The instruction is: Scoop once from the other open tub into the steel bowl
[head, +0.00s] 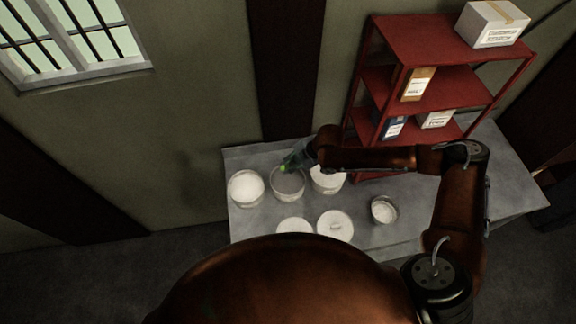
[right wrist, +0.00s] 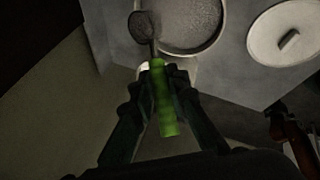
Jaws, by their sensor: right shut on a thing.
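My right gripper (head: 297,163) is shut on the green handle of a scoop (right wrist: 165,98). The scoop's dark round head (right wrist: 143,25) points away from the gripper, at the rim of a tub of grey, grainy contents (right wrist: 192,48). That grey tub stands in the head view (head: 288,196), just below the gripper. An open tub of white contents (head: 246,188) stands to its left. Another white tub (head: 327,184) stands to its right, partly hidden by my arm. The steel bowl (head: 384,210) sits further right, with pale contents. My left gripper is not in view.
A lidded white tub (head: 335,226) and another white round top (head: 294,226) are at the table's front, partly behind my body. A red shelf (head: 430,90) with boxes stands at the back right.

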